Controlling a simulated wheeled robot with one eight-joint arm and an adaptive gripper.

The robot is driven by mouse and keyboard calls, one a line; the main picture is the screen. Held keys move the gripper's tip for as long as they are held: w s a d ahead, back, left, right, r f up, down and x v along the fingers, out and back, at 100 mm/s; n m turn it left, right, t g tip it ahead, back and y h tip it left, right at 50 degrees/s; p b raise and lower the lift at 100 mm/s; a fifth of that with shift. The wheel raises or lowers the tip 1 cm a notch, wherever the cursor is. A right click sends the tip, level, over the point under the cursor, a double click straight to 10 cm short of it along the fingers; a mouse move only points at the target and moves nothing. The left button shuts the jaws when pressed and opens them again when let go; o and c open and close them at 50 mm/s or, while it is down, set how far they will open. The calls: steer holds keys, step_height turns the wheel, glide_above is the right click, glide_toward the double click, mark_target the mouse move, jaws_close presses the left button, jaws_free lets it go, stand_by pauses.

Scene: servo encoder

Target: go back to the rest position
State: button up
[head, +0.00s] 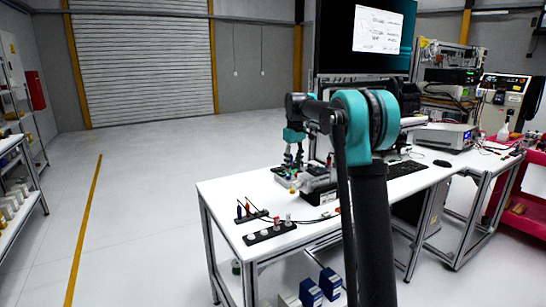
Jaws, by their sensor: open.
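My gripper (294,163) hangs below the teal wrist of my bent arm, pointing down above the white workbench (225,195). It is small in the head view, and its fingers are open. I see nothing clearly held between them. Just below and to the right is a dark and grey fixture (318,183) on the bench; small parts around it are too small to name. My own forearm and elbow cover part of the bench behind.
Two dark holders (270,233) with small upright parts stand at the bench's front left. A keyboard (407,169) and a large monitor (366,38) are behind my arm. The floor to the left is clear, with shelves (20,175) at the far left.

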steer(key=s+d+f+m+t, duration=0.1)
steer(key=s+d+f+m, duration=0.1)
steer(key=s+f, duration=0.5)
steer(key=s+d+f+m+t, duration=0.1)
steer(key=s+d+f+m, duration=0.2)
steer(key=s, duration=1.7)
steer(key=s+d+f+m+t, duration=0.2)
steer(key=s+d+f, duration=0.3)
steer(key=s+f, duration=0.7)
steer(key=shift+s+d+m, duration=0.4)
steer(key=shift+s, duration=0.8)
steer(key=shift+c, duration=0.4)
